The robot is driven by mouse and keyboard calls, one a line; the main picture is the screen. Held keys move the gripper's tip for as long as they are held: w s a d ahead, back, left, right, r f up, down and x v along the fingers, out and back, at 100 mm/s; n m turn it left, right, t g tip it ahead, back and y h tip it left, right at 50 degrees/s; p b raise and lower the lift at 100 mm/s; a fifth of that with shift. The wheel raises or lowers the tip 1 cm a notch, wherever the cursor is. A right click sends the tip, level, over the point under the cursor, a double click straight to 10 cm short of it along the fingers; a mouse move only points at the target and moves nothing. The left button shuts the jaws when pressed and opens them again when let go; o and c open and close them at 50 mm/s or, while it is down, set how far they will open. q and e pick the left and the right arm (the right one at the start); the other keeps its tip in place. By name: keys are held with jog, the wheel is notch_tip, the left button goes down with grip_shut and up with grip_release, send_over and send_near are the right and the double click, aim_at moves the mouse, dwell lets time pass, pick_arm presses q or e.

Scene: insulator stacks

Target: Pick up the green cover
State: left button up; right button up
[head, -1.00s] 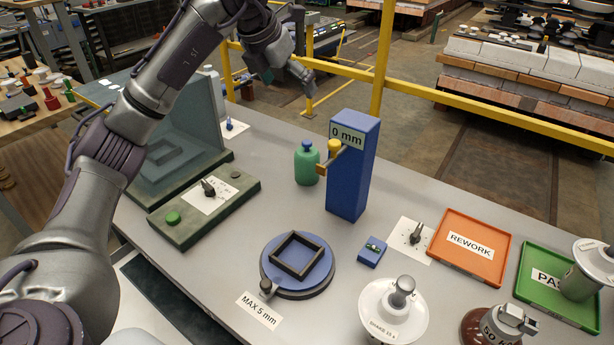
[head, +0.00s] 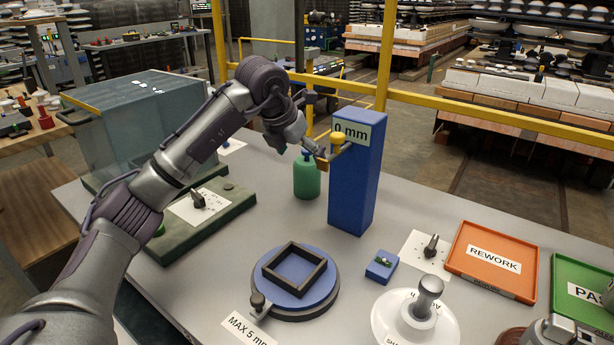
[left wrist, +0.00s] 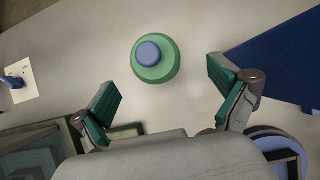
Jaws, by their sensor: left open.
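A large see-through green-grey cover (head: 125,125) stands at the left back of the table, partly hidden by my left arm. A green bottle-shaped piece with a blue top (head: 307,178) stands upright left of the blue post. It also shows in the left wrist view (left wrist: 155,72), seen from above, ahead of and between my open fingers. My left gripper (head: 318,155) is just above this piece in the head view, near the post's small arm. In the left wrist view my left gripper (left wrist: 168,98) is open and empty.
The tall blue post (head: 357,185) marked "0 mm" stands close right of the bottle-shaped piece. A round blue fixture (head: 325,288) with a square frame is in front. An orange REWORK tray (head: 464,267) and green PASS tray (head: 560,270) are at right. A yellow rail (head: 470,112) runs behind.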

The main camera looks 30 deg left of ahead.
aim_at(304, 162)
pick_arm(q)
jog(key=x, duration=0.6)
jog(key=shift+a+b, duration=0.25)
jog(key=shift+b, duration=0.15)
jog(key=shift+r, duration=0.1)
jog(key=c, duration=1.2)
pick_arm(e)
jog(key=v, duration=0.2)
jog(key=shift+w+r, duration=0.3)
jog(key=shift+r, duration=0.1)
